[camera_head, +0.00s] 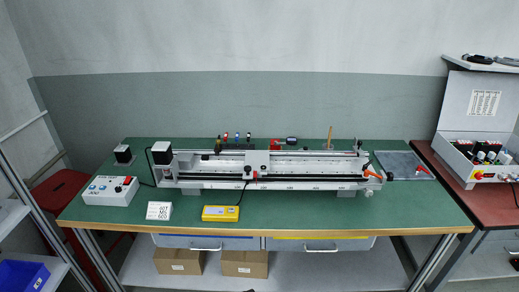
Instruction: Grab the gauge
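A green-topped workbench (330,213) carries a long white gantry rail (290,184) across its middle. A flat yellow device (220,213) with a small display lies near the bench's front edge, left of centre, and a dark cable runs from it up to the rail's carriage (256,165). It looks the most like the gauge, but its markings are too small to read. My gripper is not in view.
A white control box (109,190) and a white card block (159,210) stand left of the yellow device. Several screwdrivers (237,140) stand behind the rail. A grey tray (402,163) lies at the right. The front right bench top is clear. A red side table (468,178) holds an open case.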

